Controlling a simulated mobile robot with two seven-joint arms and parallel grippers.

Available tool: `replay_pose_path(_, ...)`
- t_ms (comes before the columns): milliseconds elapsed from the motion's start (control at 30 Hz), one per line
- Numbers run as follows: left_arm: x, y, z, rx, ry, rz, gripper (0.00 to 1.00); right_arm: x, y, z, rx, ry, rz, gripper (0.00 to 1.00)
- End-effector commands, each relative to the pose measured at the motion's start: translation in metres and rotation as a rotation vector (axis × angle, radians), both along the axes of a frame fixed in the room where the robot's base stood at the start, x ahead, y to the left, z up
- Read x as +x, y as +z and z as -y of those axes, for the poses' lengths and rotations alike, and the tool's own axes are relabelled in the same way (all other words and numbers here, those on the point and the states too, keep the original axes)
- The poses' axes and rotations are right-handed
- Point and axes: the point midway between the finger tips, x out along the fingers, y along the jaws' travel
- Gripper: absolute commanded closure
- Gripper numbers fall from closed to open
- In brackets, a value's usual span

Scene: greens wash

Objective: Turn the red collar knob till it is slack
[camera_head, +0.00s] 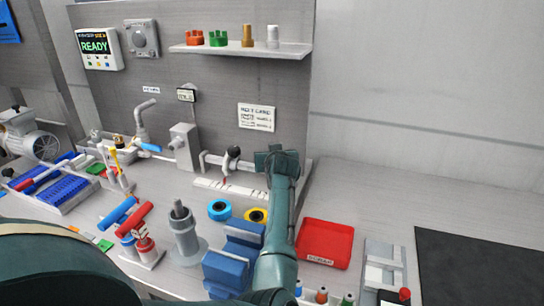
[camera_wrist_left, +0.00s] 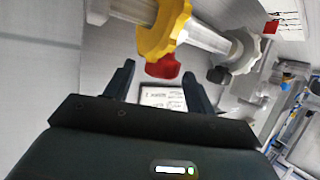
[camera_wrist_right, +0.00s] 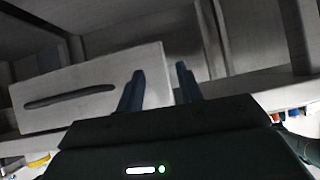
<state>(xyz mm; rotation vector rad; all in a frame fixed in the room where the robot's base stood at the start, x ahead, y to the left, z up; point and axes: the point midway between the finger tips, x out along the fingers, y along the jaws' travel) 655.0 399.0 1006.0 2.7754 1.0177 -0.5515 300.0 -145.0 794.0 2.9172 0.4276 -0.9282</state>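The red collar knob (camera_wrist_left: 163,67) sticks out from a yellow collar (camera_wrist_left: 160,32) on a pale horizontal pipe (camera_wrist_left: 205,36) in the left wrist view. My left gripper (camera_wrist_left: 158,72) is open, with its two fingers on either side of the red knob; I cannot tell whether they touch it. In the head view my left gripper (camera_head: 277,158) is at the pipe (camera_head: 215,159) and hides the yellow collar and red knob. My right gripper (camera_wrist_right: 160,70) is open and empty, facing a pale drawer-like panel with a dark slot.
A grey collar with a black knob (camera_wrist_left: 218,74) sits farther along the pipe. A printed card (camera_head: 256,117) is on the back panel. Below stand blue blocks (camera_head: 233,262), tape rolls (camera_head: 219,209) and a red tray (camera_head: 324,243).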

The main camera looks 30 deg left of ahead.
Motion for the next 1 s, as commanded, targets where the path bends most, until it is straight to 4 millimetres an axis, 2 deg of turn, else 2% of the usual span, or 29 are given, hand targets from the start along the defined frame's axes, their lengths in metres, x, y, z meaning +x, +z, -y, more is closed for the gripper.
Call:
replay_pose_path(67,0.000,0.000,0.000,0.000,0.000,0.000,0.52,0.000,0.000,0.000,0.000,0.000,-0.001,0.64)
replay_pose_path(500,0.000,0.000,0.000,0.000,0.000,0.000,0.86,0.003,0.001,0.000,0.002,-0.004,0.004,0.64)
replay_pose_path(767,-0.001,0.003,-0.001,0.000,-0.031,-0.003,0.86,0.004,0.011,0.003,-0.002,-0.012,0.001,0.64)
replay_pose_path(1000,-0.003,0.005,-0.004,0.004,-0.148,-0.005,0.86,-0.003,0.016,0.010,-0.017,-0.037,-0.050,0.64)
